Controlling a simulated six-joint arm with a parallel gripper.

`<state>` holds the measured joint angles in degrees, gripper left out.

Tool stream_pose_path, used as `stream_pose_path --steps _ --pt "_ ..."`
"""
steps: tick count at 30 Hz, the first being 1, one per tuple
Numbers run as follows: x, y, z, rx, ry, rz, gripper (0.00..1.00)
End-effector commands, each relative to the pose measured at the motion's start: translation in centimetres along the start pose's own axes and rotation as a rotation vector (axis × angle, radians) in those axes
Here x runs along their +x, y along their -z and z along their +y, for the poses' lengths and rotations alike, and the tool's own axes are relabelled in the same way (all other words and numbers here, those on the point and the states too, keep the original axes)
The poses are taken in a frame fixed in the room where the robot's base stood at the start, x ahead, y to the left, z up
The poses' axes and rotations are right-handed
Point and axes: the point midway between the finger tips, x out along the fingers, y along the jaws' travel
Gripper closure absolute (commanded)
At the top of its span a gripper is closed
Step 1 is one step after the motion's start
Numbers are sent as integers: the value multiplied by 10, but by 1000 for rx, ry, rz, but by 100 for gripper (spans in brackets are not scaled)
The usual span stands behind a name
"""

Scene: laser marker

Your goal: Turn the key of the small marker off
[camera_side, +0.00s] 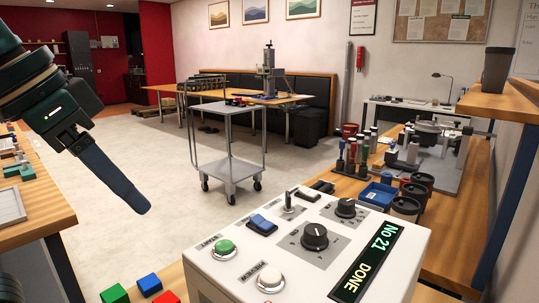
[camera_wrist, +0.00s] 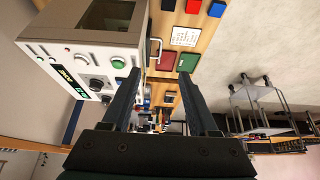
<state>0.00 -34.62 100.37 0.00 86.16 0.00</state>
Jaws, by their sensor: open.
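The marker is a white machine whose control panel (camera_side: 345,262) fills the lower right of the side view. A small upright metal piece (camera_side: 289,201) at the panel's back may be the key or a toggle; I cannot tell which way it is set. The panel has black knobs (camera_side: 315,237), a green button (camera_side: 223,248), a white button (camera_side: 270,278), a blue switch (camera_side: 262,224) and a display (camera_side: 368,262) reading "No 21 DONE". My gripper (camera_side: 140,208) is in the air left of the panel, apart from it. In the wrist view its fingers (camera_wrist: 158,74) are open and empty.
In the wrist view the white machine (camera_wrist: 85,42) is at left, with red (camera_wrist: 166,60) and green (camera_wrist: 188,62) pads beside it. Blocks, including a blue one (camera_side: 149,285), lie left of the panel. Cups (camera_side: 404,208) and a blue bin (camera_side: 377,196) stand behind it. A cart (camera_side: 230,170) stands farther back.

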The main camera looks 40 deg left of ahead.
Motion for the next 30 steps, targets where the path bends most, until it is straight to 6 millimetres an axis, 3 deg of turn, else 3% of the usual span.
stream_pose_path --steps 5,9,15,24,27,30 --pt "-26 18 1 11 -7 -1 40" --pt "-2 53 25 218 -154 -5 40" --pt "22 101 45 424 -320 70 40" --pt "55 160 49 598 -455 235 40" --pt "64 171 47 630 -475 282 40" --pt "74 164 48 632 -474 280 40"
